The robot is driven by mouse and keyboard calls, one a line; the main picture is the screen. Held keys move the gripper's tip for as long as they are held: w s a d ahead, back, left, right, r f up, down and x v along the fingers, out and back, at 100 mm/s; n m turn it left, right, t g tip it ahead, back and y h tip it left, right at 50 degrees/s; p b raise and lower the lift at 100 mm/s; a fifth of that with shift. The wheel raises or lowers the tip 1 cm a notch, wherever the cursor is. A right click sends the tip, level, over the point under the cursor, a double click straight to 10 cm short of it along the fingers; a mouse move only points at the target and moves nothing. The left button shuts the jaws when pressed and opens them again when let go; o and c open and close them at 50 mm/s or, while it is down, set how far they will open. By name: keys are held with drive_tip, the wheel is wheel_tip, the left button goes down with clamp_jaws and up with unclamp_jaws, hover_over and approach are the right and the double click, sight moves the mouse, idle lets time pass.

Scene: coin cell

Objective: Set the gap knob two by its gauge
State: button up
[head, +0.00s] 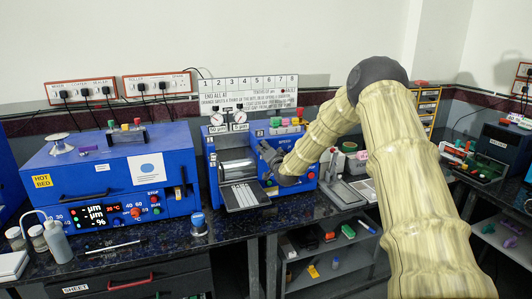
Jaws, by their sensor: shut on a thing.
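The blue roller press (221,145) stands on the bench in the middle of the head view. Two round dial gauges (240,117) stand on its top left, with small tags below reading about 50 µm and 5 µm; their needles are too small to read. My gripper (267,157) is at the front of the press, right of the metal roller (237,168), just below a small label that looks like a 2. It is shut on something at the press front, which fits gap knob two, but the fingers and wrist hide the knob.
A blue hot-bed box (110,178) with a lit display stands left. A tray (243,195) juts out before the roller. Coloured buttons (285,122) line the press top. My arm covers the right side.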

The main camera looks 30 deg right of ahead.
drive_tip(key=n+b, duration=0.2)
drive_tip(key=n, duration=0.2)
drive_tip(key=shift+f+b, duration=0.15)
drive_tip(key=shift+b, duration=0.15)
drive_tip(key=n+b, duration=0.2)
drive_tip(key=n, duration=0.3)
drive_tip(key=shift+a+b, duration=0.15)
drive_tip(key=shift+b, duration=0.2)
drive_tip(key=n+b, duration=0.2)
drive_tip(key=n, duration=0.2)
drive_tip(key=shift+f+n+b, duration=0.1)
drive_tip(key=shift+n+b, duration=0.2)
drive_tip(key=n+b, duration=0.2)
drive_tip(key=n, duration=0.2)
drive_tip(key=shift+a+n+b, duration=0.1)
drive_tip(key=shift+n+b, duration=0.3)
drive_tip(key=o, duration=1)
drive_tip(key=shift+o, duration=0.2)
drive_tip(key=shift+r, duration=0.2)
